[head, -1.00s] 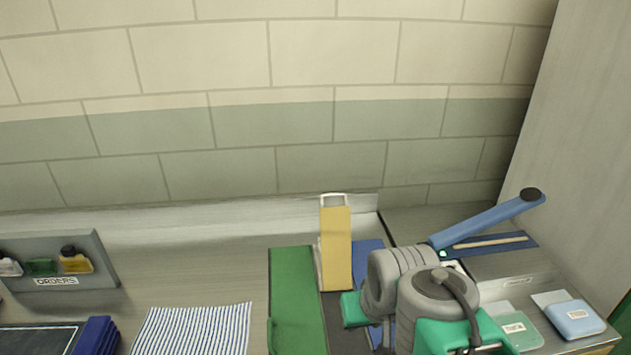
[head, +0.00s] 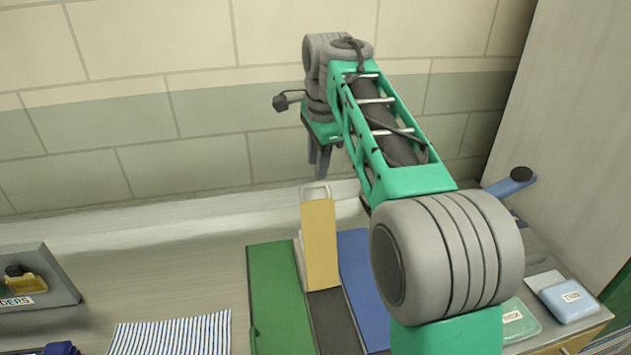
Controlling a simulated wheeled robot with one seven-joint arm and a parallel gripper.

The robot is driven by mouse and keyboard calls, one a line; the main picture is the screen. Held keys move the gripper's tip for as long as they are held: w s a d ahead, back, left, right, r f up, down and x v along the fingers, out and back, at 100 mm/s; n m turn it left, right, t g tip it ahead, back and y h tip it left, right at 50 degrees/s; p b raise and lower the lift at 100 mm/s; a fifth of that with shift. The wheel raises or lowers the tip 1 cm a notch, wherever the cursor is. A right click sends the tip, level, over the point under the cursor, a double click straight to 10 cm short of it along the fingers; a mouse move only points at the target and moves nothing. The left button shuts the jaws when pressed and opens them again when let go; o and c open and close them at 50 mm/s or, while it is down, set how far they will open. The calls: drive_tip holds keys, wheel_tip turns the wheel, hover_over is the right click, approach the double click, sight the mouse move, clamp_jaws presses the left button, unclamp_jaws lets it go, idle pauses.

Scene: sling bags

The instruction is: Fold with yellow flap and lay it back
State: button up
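The yellow flap (head: 321,245) stands upright as a tall narrow panel at mid-bench, with a pale loop (head: 315,191) at its top. Beside its foot are a long green strip (head: 280,300), a dark grey strip (head: 332,322) and a blue strip (head: 366,285). My gripper (head: 319,168) points down near the top of the yellow flap in the picture, apparently apart from it. Its dark fingers are small and seen from behind the arm, so their opening is unclear. My arm hides part of the bench at right.
A striped cloth (head: 172,335) lies at front left. A grey orders tray (head: 50,290) with small bottles is at far left. A blue lever tool (head: 512,183) and a light blue box (head: 570,298) are at right. The tiled wall closes off the back.

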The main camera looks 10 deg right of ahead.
drive_tip(key=w+f+m+b, duration=0.1)
drive_tip(key=w+f, duration=0.2)
drive_tip(key=f, duration=0.4)
drive_tip(key=shift+w+f+m, duration=0.2)
drive_tip(key=shift+w+m, duration=0.1)
drive_tip(key=shift+m, duration=0.1)
drive_tip(key=shift+d, duration=0.1)
clamp_jaws()
idle(1.0)
